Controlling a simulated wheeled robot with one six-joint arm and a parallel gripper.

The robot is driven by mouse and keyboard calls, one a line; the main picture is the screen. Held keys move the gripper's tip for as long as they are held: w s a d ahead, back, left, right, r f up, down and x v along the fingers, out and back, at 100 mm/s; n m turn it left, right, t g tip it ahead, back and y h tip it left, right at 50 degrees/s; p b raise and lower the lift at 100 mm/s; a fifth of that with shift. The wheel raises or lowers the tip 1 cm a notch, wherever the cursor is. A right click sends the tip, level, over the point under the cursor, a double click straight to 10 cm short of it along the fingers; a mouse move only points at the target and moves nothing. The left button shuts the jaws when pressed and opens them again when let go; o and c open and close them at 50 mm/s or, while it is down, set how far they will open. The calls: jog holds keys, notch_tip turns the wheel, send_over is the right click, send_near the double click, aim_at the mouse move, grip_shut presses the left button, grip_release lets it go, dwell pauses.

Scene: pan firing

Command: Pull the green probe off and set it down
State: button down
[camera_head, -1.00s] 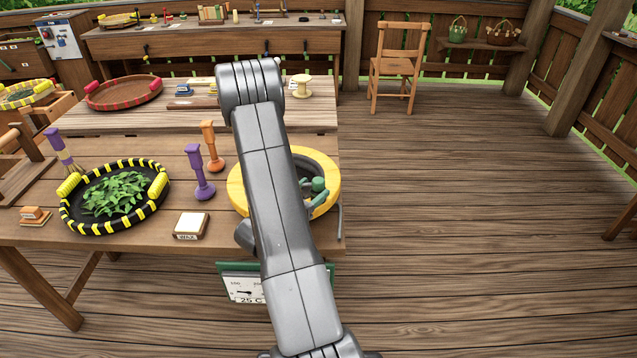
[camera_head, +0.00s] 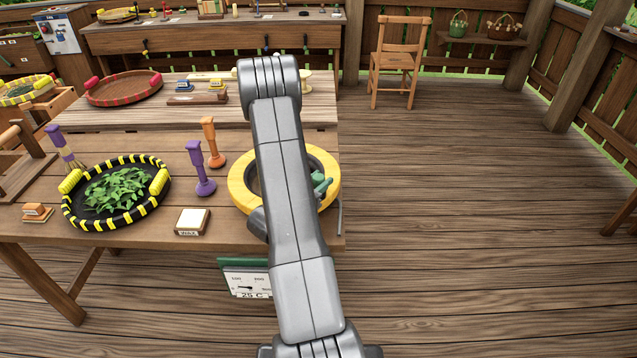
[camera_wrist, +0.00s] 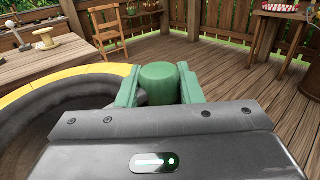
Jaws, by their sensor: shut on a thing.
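The green probe (camera_wrist: 158,84) shows as a rounded green cylinder in the wrist view, between the green fingers of my gripper (camera_wrist: 158,92). My gripper is shut on it. In the head view, the green end of my gripper (camera_head: 321,183) shows at the right inner side of a yellow-rimmed pan (camera_head: 331,166), partly hidden by my arm. In the wrist view, the pan's yellow rim (camera_wrist: 95,71) lies to the left and its dark bowl is below. The probe's lower part is hidden, so I cannot tell whether it touches the pan.
A panel reading 25 C (camera_head: 245,281) hangs at the table's front edge. A white block (camera_head: 192,221), a purple stamp (camera_head: 200,170), an orange stamp (camera_head: 212,143) and a black-yellow tray of leaves (camera_head: 73,217) are left of the pan. Open floor is to the right.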

aim_at(319, 176)
jog(key=c, duration=1.7)
grip_release()
jog(key=shift+c, duration=0.2)
grip_shut()
jog(key=shift+r, duration=0.1)
jog(key=shift+r, duration=0.1)
jog(key=shift+r+p, duration=0.3)
jog(key=shift+r, duration=0.2)
jog(key=shift+r, duration=0.15)
jog(key=shift+r+p, duration=0.85)
jog(key=shift+r, duration=0.95)
jog(key=shift+r, duration=0.15)
jog(key=shift+r+p, duration=0.7)
jog(key=shift+r, duration=1.15)
